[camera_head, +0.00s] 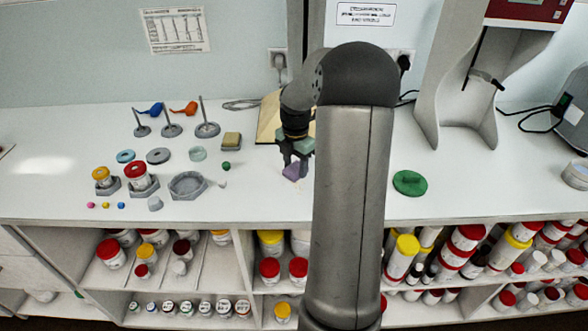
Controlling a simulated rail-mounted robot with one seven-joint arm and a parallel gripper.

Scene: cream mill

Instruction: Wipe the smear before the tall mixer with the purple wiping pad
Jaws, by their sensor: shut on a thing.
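My gripper (296,158) points down over the white worktop, left of my arm's large grey link. It is shut on the purple wiping pad (293,171), which is at or just above the worktop; I cannot tell whether it touches. A tall grey machine (432,100) with a red panel and a dark rod stands at the back right. A dark upright post (305,28) rises behind my arm, partly hidden. I cannot tell for sure which is the tall mixer.
A beige board (267,122) lies behind my gripper, partly hidden. To the left are a tan sponge-like block (231,141), a grey tray (188,181), jars in holders (140,173) and small stands (207,129). A green disc (409,181) lies right of my arm. Shelves of jars are below.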

